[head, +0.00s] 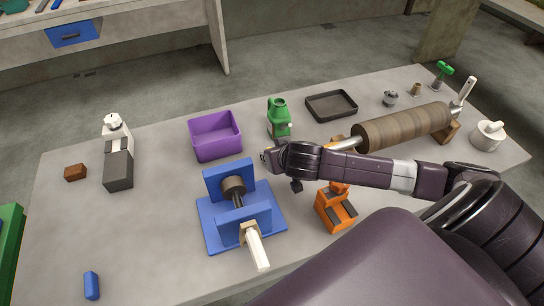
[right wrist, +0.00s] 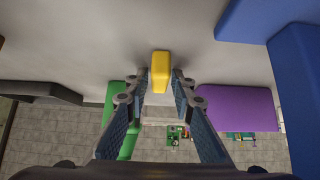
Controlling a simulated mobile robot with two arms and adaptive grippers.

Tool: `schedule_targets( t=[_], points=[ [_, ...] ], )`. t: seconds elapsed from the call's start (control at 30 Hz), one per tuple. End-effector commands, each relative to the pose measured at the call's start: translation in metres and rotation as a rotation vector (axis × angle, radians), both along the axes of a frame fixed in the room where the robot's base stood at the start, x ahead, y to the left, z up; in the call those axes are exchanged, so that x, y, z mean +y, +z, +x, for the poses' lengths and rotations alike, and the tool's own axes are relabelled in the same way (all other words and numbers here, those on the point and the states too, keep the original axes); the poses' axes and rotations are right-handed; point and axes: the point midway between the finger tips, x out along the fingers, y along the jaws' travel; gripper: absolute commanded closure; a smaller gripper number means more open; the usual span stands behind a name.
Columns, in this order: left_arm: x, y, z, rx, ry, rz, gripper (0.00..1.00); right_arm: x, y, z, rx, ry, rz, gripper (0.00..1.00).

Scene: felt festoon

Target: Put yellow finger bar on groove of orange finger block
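The yellow finger bar (right wrist: 160,70) lies on the table in the right wrist view. My right gripper (right wrist: 160,78) is open, with its two fingertips on either side of the bar and a visible gap to each. In the head view the bar is hidden behind my right arm, and only a dark bit of the right gripper (head: 297,185) shows below the wrist. The orange finger block (head: 335,209) stands on the table just below my right forearm, which covers its far end. My left gripper is not in view.
A blue stand (head: 272,237) with a dark roller is close to the left of my right gripper. A purple bin (head: 215,146), a green canister (head: 279,117) and a dark tray (head: 331,105) stand beyond. A large brown roller (head: 405,127) lies at right. The table's left part has free room.

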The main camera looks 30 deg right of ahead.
Motion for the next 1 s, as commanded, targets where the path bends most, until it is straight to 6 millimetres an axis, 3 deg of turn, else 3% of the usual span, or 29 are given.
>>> schedule_targets(
  t=[0.17, 0.47, 0.63, 0.83, 1.0],
  points=[
    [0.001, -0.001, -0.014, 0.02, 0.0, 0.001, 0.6, 0.0, 0.0, 0.0, 0.0, 0.0, 0.0, 0.99],
    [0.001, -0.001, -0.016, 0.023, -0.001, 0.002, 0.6, 0.0, 0.001, 0.0, -0.001, -0.001, -0.001, 1.0],
    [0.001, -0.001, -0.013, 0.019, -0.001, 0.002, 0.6, 0.0, 0.013, 0.001, -0.002, -0.001, 0.001, 1.0],
    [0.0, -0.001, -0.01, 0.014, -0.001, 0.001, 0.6, 0.0, 0.049, 0.002, -0.006, -0.001, 0.001, 1.0],
    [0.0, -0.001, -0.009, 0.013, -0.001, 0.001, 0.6, 0.0, 0.1, 0.002, -0.01, 0.0, 0.0, 1.0]
  ],
)
